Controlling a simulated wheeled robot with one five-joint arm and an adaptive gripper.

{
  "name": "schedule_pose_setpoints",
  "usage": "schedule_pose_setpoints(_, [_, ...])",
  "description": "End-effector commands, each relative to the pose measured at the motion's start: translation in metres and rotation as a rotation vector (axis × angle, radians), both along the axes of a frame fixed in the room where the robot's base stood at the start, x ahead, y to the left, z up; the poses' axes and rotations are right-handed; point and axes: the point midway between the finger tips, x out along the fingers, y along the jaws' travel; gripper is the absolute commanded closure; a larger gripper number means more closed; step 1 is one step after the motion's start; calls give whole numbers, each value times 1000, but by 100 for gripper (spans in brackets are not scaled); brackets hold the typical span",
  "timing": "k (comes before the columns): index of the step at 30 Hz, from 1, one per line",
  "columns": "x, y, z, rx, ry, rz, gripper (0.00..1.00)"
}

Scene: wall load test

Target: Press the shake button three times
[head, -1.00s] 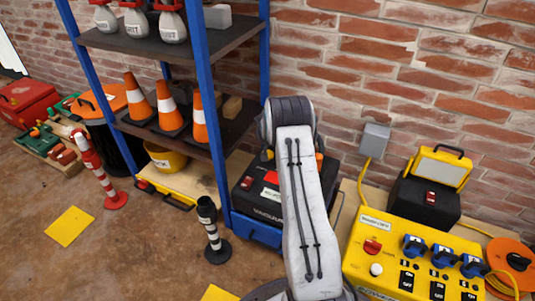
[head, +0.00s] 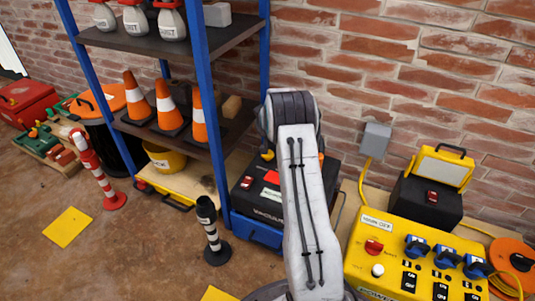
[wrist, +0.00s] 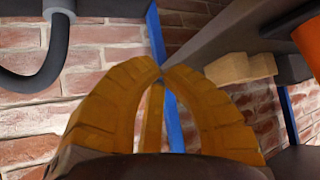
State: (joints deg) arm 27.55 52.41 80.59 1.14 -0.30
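A yellow control box (head: 385,247) stands at the lower right of the head view. It has a red switch (head: 374,247), a white round button (head: 378,270), blue plugs (head: 445,257) and black switches (head: 440,291) with small labels. I cannot read which control is the shake button.
A blue-framed shelf (head: 217,130) holds cones (head: 167,103) and weights. A black case (head: 272,197) stands behind my arm. Another black case with a yellow lamp (head: 440,170) stands behind the control box.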

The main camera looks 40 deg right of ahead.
Motion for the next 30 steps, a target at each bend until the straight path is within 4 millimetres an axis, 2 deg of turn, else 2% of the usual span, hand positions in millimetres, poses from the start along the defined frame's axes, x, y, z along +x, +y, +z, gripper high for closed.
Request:
schedule_pose_setpoints(6, [0, 0, -29, 1, 2, 0, 100])
schedule_pose_setpoints(13, [0, 0, -53, 0, 1, 0, 100])
schedule_pose_setpoints(21, [0, 0, -71, 0, 1, 0, 100])
schedule_pose_setpoints(30, [0, 0, -78, 0, 0, 0, 100])
